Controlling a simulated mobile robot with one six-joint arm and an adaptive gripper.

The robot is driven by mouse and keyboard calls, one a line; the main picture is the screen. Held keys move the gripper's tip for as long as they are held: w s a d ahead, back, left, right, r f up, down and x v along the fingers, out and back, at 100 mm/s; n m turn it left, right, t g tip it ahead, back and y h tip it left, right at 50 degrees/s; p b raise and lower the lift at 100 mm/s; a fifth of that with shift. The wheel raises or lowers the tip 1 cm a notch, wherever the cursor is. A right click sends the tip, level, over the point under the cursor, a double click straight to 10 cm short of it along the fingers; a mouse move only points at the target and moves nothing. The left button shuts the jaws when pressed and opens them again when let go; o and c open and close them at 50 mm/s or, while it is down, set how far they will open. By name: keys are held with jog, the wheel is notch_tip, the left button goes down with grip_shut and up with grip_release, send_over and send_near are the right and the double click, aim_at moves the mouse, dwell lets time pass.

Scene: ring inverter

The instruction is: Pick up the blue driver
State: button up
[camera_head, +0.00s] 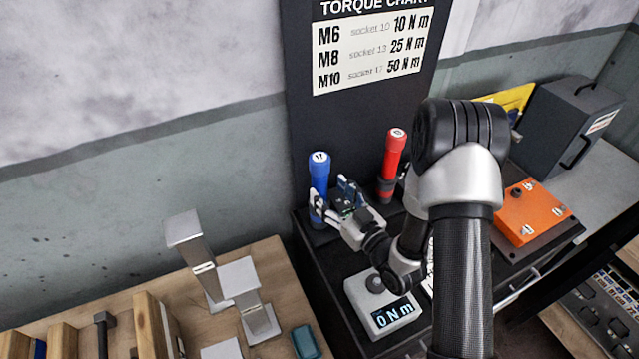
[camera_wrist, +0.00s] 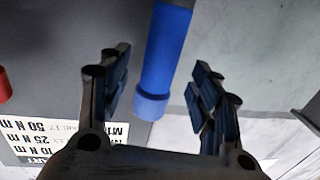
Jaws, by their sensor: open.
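The blue driver (camera_head: 319,172) stands upright at the left of the black stand, with a white "17" label on its top. In the wrist view the blue driver (camera_wrist: 163,58) lies between my two open fingers, nearer the left one, with a gap on each side. My gripper (camera_head: 332,203) is open at the driver's lower handle in the head view, and one finger hides part of it. My gripper also shows in the wrist view (camera_wrist: 162,88). The driver's lower end is partly hidden.
A red driver (camera_head: 394,155) stands to the right of the blue one. A torque chart (camera_head: 368,50) hangs behind. A grey "0 N m" meter (camera_head: 382,303) sits below my arm. An orange box (camera_head: 533,212) is at right. Metal blocks (camera_head: 240,280) stand on a wooden bench at left.

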aim_at(324, 185)
jog(key=x, duration=0.5)
jog(key=shift+w+r, duration=0.1)
jog(key=shift+r, duration=0.15)
jog(key=shift+c, duration=0.2)
jog(key=c, duration=1.2)
jog(key=shift+c, duration=0.6)
jog(key=shift+r, duration=0.15)
